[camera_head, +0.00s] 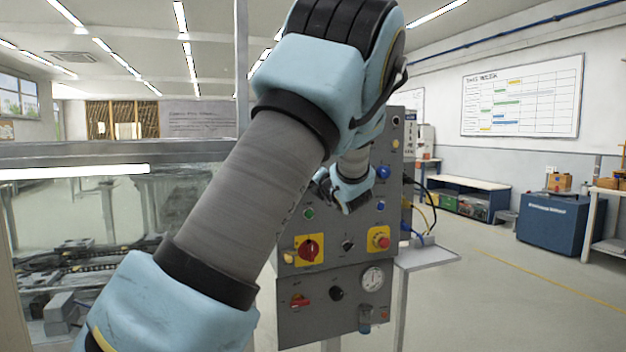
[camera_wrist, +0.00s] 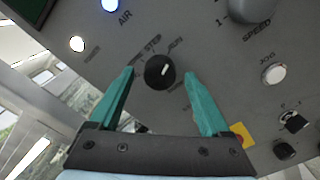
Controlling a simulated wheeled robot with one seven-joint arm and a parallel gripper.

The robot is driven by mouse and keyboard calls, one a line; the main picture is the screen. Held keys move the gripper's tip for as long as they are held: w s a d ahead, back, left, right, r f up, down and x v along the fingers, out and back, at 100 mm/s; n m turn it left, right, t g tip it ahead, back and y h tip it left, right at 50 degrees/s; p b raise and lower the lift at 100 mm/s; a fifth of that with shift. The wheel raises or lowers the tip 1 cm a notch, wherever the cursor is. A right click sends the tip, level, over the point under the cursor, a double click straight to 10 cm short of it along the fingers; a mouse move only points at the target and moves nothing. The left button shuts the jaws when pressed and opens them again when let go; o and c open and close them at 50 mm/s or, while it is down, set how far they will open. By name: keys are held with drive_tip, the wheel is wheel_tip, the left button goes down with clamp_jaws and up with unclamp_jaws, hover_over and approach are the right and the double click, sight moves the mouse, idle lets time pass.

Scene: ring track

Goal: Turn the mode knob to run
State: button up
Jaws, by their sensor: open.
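The mode knob (camera_wrist: 160,72) is a round black knob with a white pointer mark, seen in the wrist view on the grey control panel (camera_head: 330,322). Its pointer leans slightly right of up in that view. In the head view my arm and gripper (camera_head: 350,195) cover that part of the panel, so the knob is hidden there.
Nearby on the panel are a red rotary switch on yellow (camera_head: 309,249), a red mushroom button (camera_head: 380,240), a small black knob (camera_head: 347,244), a green button (camera_head: 309,214) and a gauge (camera_head: 372,279). A glass-sided machine stands left; open floor lies right.

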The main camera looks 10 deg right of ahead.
drive_tip(key=shift+s, duration=0.1)
drive_tip(key=s+d+b, duration=0.1)
drive_tip(key=s+b, duration=0.1)
drive_tip(key=s, duration=0.8)
drive_tip(key=shift+s+d+b, duration=0.2)
drive_tip(key=shift+s+b, duration=0.05)
drive_tip(key=shift+b, duration=0.05)
drive_tip(key=s+a+f+n+g+y, duration=0.1)
drive_tip(key=s+a+f+n+g, duration=0.25)
drive_tip(key=a+f+n, duration=0.35)
drive_tip(key=s+a+f+n+g+y, duration=0.2)
drive_tip(key=a+f+n+g, duration=0.3)
drive_tip(key=a, duration=0.4)
drive_tip(key=s+a+f+n+g+y, duration=0.1)
drive_tip(key=s+a+f+n+g, duration=0.15)
drive_tip(key=a+f+n, duration=0.5)
drive_tip(key=s+a+f+n+g+h, duration=0.2)
drive_tip(key=s+n, duration=0.4)
drive_tip(key=n, duration=0.5)
drive_tip(key=s+a+f+n+g+h, duration=0.2)
drive_tip(key=s+n, duration=0.5)
drive_tip(key=n, duration=0.5)
drive_tip(key=shift+s+a+f+g+h, duration=0.2)
drive_tip(key=shift+f+g+h, duration=0.5)
drive_tip(key=shift+h, duration=0.5)
